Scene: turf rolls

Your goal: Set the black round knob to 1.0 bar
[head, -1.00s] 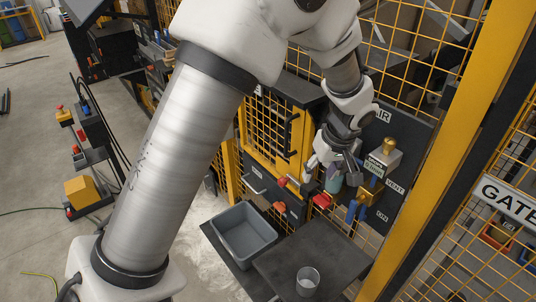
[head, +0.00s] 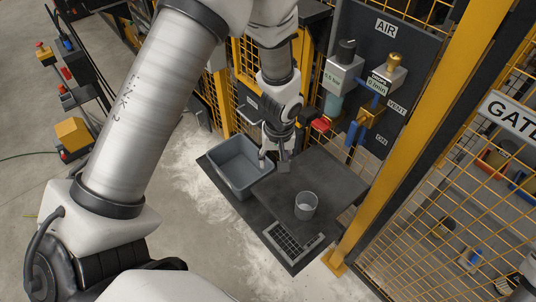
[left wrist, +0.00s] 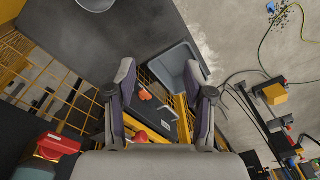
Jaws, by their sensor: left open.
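The black round knob (head: 347,48) sits upright on top of a grey regulator block (head: 342,74) on the dark AIR panel. A small greenish display on the block's front is too small to read surely. A clear bowl hangs under it. My left gripper (head: 274,166) is open and empty, pointing down over the edge between the grey bin and the dark table, apart from the knob, below and left of it. In the left wrist view its two fingers (left wrist: 160,80) stand apart with nothing between them. The knob is not in that view. My right gripper is not in view.
Beside the regulator are a brass-topped block (head: 382,78) with a DROPS display, a red handle (head: 321,124) and blue levers. A grey bin (head: 238,168) and a dark table with a clear cup (head: 306,205) lie below. A yellow post (head: 417,130) stands right.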

